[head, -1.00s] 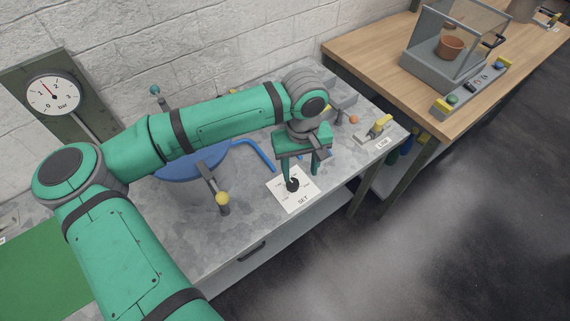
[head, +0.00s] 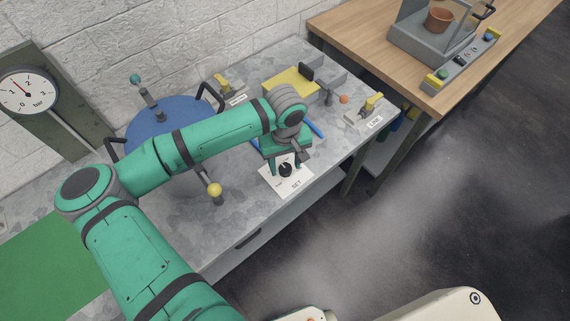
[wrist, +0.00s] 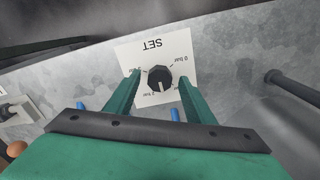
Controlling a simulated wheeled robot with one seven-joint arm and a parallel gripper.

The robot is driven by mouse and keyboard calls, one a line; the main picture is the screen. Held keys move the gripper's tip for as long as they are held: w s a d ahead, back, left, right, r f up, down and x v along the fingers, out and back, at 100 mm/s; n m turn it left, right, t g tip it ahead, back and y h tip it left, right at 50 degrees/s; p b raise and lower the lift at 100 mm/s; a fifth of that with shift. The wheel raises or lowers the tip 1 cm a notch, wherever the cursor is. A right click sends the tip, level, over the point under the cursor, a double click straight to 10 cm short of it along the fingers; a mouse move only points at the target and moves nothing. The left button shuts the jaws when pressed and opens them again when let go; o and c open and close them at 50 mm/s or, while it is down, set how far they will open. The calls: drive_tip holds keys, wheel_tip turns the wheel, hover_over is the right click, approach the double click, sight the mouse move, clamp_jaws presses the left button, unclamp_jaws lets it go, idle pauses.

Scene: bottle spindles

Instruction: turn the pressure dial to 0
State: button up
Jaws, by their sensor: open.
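The pressure dial is a black round knob (wrist: 160,77) on a white plate (wrist: 155,48) marked SET, on the grey bench top. The knob also shows in the head view (head: 285,170). In the wrist view its white mark points down the picture, near a label that seems to read 2 bar; the 0 bar label is at the upper right. My gripper (wrist: 160,73) is open, with one green finger on each side of the knob and gaps visible. The round gauge (head: 27,90) at the head view's left edge has its red needle near 1.
A blue disc (head: 150,125) with black handles and a yellow-knobbed lever (head: 215,189) stand left of the dial. A yellow block (head: 291,84) and a yellow-handled switch (head: 371,104) are behind and right. A wooden table (head: 345,30) stands beyond.

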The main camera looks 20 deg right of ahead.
drive_tip(key=shift+f, duration=0.3)
drive_tip(key=shift+w, duration=0.1)
drive_tip(key=c, duration=1.1)
drive_tip(key=shift+o, duration=0.2)
drive_tip(key=shift+n, duration=0.3)
